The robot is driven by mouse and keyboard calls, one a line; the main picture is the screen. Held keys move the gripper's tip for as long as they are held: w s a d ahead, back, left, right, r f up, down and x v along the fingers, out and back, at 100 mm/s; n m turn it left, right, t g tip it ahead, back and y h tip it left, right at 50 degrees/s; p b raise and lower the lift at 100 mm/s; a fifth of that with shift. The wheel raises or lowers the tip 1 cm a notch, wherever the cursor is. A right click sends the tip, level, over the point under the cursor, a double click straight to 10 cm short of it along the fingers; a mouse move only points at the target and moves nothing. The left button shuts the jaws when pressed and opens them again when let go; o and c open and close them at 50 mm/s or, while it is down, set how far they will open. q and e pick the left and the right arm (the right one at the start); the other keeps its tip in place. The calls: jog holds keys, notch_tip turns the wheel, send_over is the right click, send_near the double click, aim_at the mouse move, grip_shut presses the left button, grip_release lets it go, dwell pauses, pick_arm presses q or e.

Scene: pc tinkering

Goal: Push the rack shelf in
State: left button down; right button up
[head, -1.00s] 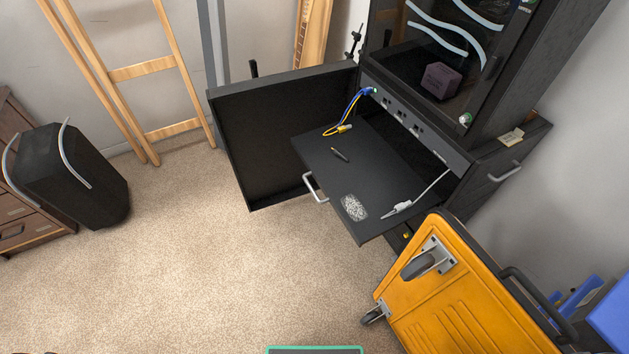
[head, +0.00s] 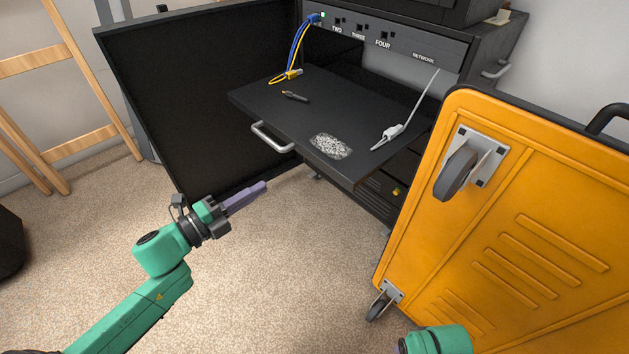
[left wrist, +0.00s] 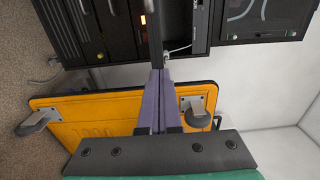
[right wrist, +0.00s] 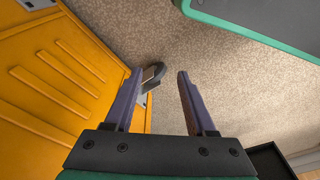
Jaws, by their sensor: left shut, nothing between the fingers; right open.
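The black rack shelf (head: 262,112) is pulled out of the rack below the network panel. A silver handle (head: 272,137) is on its front edge. A pen (head: 294,96), a speckled patch (head: 330,146), a yellow cable end and a white cable plug (head: 393,132) lie on it. My left gripper (head: 262,187) is shut and empty, below and in front of the shelf handle, apart from it. In the left wrist view its fingers (left wrist: 160,80) are together. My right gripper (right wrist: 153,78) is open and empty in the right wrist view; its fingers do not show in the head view.
An open black door (head: 180,100) stands left of the shelf. A large orange wheeled case (head: 500,220) stands close on the right, with a caster (head: 376,304) at its lower corner. The carpet (head: 290,270) in front of the shelf is clear.

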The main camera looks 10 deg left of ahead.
aim_at(312, 155)
pick_arm(q)
jog(key=b+x, duration=0.1)
jog(key=x, duration=1.2)
jog(key=shift+w+d+r, duration=0.1)
jog(key=shift+w, duration=0.25)
pick_arm(e)
jog(key=r, duration=0.3)
jog(key=shift+w+a+r, duration=0.25)
jog(key=shift+w+r, duration=0.05)
jog(key=shift+r, duration=0.05)
